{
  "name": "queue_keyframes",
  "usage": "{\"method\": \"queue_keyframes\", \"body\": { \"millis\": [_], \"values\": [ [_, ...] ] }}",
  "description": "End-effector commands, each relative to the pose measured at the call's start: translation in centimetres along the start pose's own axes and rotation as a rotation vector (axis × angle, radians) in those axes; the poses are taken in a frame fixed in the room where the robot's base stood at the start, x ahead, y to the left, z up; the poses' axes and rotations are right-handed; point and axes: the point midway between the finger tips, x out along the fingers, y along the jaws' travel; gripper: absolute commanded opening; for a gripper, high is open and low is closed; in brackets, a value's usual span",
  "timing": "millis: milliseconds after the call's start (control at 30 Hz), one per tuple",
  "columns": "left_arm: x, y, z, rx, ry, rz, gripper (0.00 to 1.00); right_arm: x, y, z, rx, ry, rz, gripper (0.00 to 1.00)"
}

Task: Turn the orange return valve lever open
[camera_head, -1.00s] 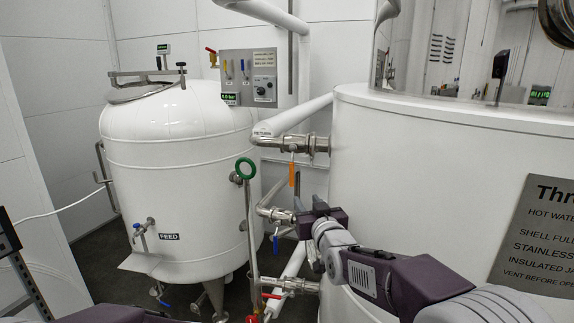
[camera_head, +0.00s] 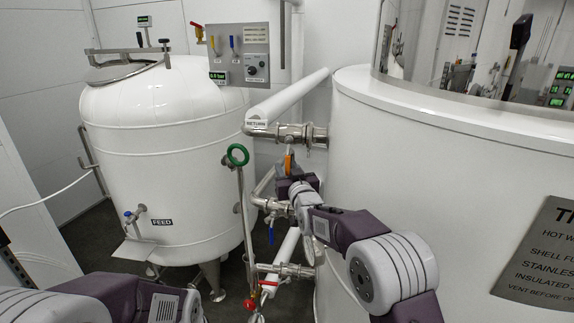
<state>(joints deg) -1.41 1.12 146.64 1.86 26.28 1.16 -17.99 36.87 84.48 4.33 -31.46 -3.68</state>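The orange return valve lever (camera_head: 289,158) hangs down below the steel valve (camera_head: 290,133), on the pipe labelled RETURN that meets the big white tank. My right gripper (camera_head: 288,168) is at the lever, with its grey fingers over the lever's lower part. The lower end of the lever is hidden, and I cannot tell whether the fingers are closed on it. My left arm shows at the bottom left, but its gripper is not in view.
A green handwheel (camera_head: 237,155) on a thin stem stands left of my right gripper. A blue-handled valve (camera_head: 271,232) and a red-handled valve (camera_head: 268,283) are below. The white feed tank (camera_head: 160,130) is at left, and the big insulated tank (camera_head: 425,150) is close at right.

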Motion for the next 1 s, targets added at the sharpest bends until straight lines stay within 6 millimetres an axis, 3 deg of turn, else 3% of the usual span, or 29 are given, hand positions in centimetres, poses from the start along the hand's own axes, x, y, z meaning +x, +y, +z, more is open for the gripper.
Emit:
{"method": "queue_keyframes", "body": {
  "millis": [133, 267, 300, 1000],
  "values": [
    [0.07, 0.0, 0.04, 0.0, -0.001, 0.0, 0.37, -0.02, 0.0, 0.05, 0.0, 0.0, 0.0, 0.37],
    [0.07, 0.0, 0.04, 0.0, -0.001, 0.0, 0.37, -0.03, -0.01, 0.07, 0.0, 0.0, 0.0, 0.03],
    [0.07, 0.0, 0.04, 0.0, 0.0, 0.0, 0.37, -0.03, -0.01, 0.08, 0.0, -0.001, 0.0, 0.0],
    [0.08, 0.0, 0.03, 0.0, 0.0, 0.0, 0.37, -0.04, 0.0, 0.3, -0.001, -0.006, 0.0, 0.0]
  ]
}}
